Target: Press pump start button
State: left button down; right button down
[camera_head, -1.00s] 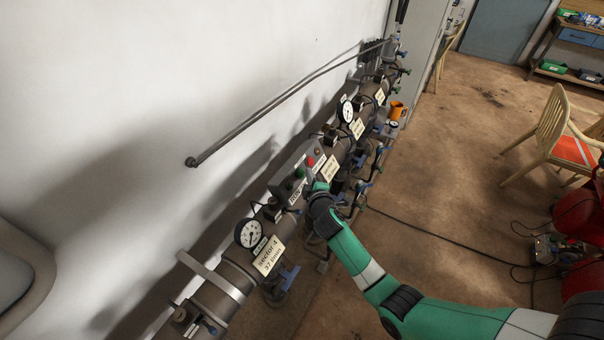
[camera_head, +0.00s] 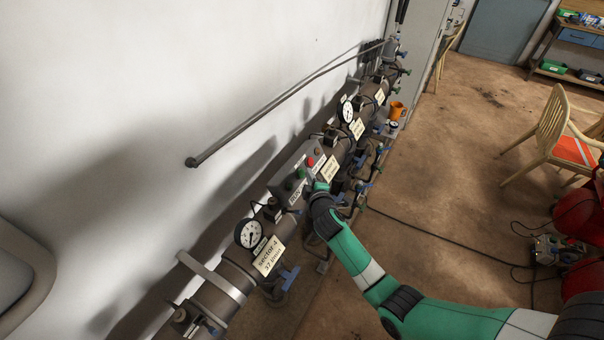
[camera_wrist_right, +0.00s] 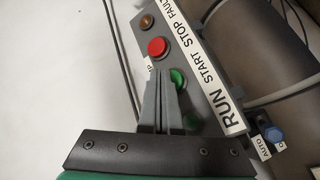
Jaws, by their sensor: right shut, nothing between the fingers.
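The grey pump control box (camera_head: 283,178) sits on the pipe in the head view. In the right wrist view its label strip (camera_wrist_right: 207,75) reads RUN, START, STOP, FAULT. The green start button (camera_wrist_right: 178,77) lies beside START, and the red stop button (camera_wrist_right: 158,47) lies above it. My right gripper (camera_wrist_right: 160,78) is shut and empty. Its fingertips appear just left of the start button and partly overlap its edge; I cannot tell whether they touch. My left gripper is not in view.
An amber lamp (camera_wrist_right: 147,21) is beside FAULT. A blue-handled AUTO selector (camera_wrist_right: 273,134) is at the lower right. A pressure gauge (camera_head: 248,234) and sector sign (camera_head: 268,256) stand nearer along the pipe.

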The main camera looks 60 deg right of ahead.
dwell(0.4)
jog(key=shift+w+f+b, duration=0.2)
jog(key=shift+w+b, duration=0.2)
jog(key=shift+b, duration=0.05)
jog(key=shift+w+f+b, duration=0.3)
jog(key=shift+w+b, duration=0.15)
jog(key=shift+b, duration=0.2)
dwell(0.7)
jog(key=shift+s+r+p, duration=0.5)
jog(key=shift+s+p, duration=0.35)
jog(key=shift+p, duration=0.25)
